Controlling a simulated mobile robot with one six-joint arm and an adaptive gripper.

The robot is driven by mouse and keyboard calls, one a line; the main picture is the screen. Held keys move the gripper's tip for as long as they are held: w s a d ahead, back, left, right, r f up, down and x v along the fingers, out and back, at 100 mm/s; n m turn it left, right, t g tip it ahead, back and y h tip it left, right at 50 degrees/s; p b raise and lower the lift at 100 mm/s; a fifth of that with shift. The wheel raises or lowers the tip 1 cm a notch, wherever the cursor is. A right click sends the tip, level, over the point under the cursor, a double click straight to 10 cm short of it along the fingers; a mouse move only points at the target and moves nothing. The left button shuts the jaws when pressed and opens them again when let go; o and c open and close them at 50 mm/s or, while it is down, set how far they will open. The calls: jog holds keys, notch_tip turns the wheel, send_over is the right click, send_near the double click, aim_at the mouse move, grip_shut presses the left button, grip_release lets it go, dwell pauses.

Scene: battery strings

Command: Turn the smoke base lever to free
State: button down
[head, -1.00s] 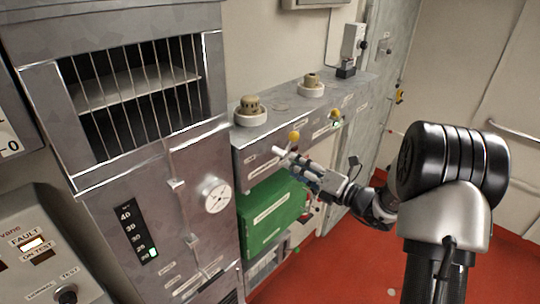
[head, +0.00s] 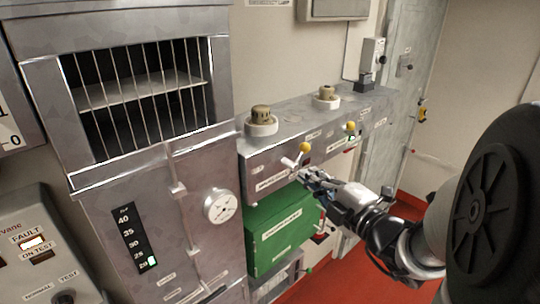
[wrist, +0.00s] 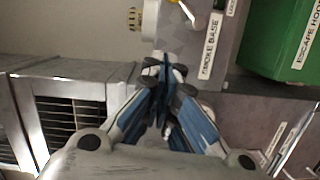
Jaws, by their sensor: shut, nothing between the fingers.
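A small pale lever (head: 290,162) with a yellow knob (head: 305,147) is on the front of the grey metal ledge, below a round detector base. In the wrist view, part of a pale lever (wrist: 187,11) shows at the top edge, close to the SMOKE BASE label (wrist: 211,45). Its exact setting cannot be read. My gripper (head: 303,176) is just below and right of the lever in the head view, apart from it. In the wrist view my gripper (wrist: 165,68) has its fingertips together and empty.
A second yellow-knobbed control (head: 351,127) is further right on the ledge (head: 290,140). A green box (head: 284,232) is below it. A grey cabinet with a barred opening (head: 140,90) and a round gauge (head: 220,205) stands left. Red floor (head: 345,285) is open at the lower right.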

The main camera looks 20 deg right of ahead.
aim_at(302, 153)
jog(key=w+d+p, duration=0.2)
jog(key=w+p, duration=0.4)
jog(key=w, duration=0.5)
jog(key=shift+d+f, duration=0.15)
jog(key=shift+f, duration=0.25)
jog(key=shift+w+d, duration=0.1)
jog(key=shift+d, duration=0.4)
jog(key=shift+r+p, duration=0.1)
jog(key=shift+p, duration=0.25)
